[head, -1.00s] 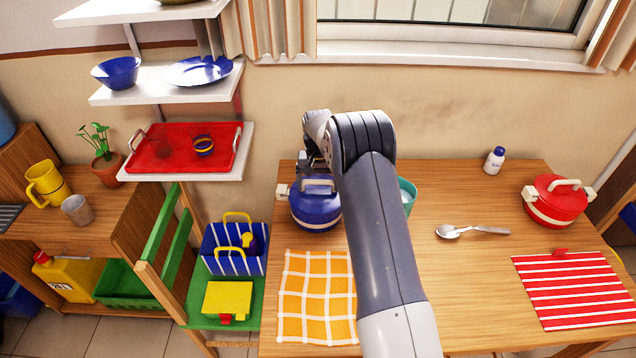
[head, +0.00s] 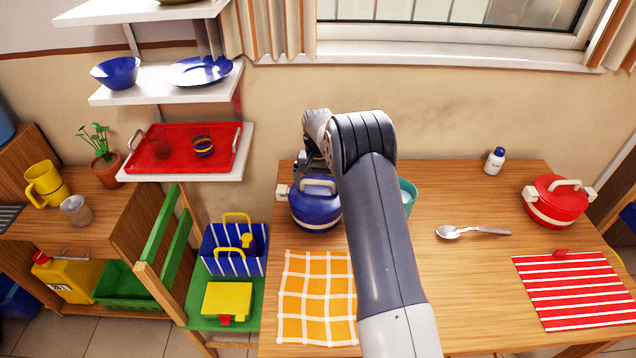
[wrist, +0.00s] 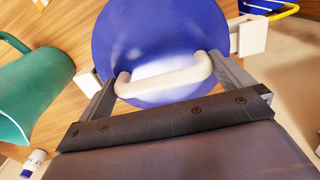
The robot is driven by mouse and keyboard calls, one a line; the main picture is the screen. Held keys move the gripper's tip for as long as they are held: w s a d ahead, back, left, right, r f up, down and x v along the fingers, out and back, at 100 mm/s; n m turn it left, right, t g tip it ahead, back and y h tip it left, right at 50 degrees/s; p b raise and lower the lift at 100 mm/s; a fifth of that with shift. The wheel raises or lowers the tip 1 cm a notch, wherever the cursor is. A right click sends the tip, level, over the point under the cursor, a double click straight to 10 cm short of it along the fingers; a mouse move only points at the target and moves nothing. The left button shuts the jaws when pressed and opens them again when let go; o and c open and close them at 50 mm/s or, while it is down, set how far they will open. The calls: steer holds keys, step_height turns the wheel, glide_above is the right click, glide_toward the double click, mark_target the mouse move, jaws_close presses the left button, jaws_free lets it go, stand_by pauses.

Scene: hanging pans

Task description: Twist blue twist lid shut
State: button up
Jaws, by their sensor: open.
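The blue pot (head: 316,217) stands on the table with its blue twist lid (head: 308,192) on top. The lid's pale bar handle (head: 319,182) is partly visible in the head view. In the wrist view, the blue lid (wrist: 150,35) fills the upper middle, and its handle (wrist: 165,78) lies between my fingers. My gripper (wrist: 168,86) is open, with one finger beyond each end of the handle. Contact with the handle cannot be told.
A teal container (head: 407,195) stands close right of the pot, partly behind my arm; it also shows in the wrist view (wrist: 35,90). An orange checked cloth (head: 315,300) lies in front. A spoon (head: 470,231) and a red pot (head: 556,202) are farther right.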

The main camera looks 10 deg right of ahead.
step_height(320, 180, up, 11)
steer(key=shift+f+b, duration=0.15)
steer(key=shift+b, duration=0.7)
step_height(320, 180, down, 11)
steer(key=shift+r+p, duration=0.1)
steer(key=shift+p, duration=0.9)
steer(key=shift+n, duration=0.9)
steer(key=shift+m, duration=0.3)
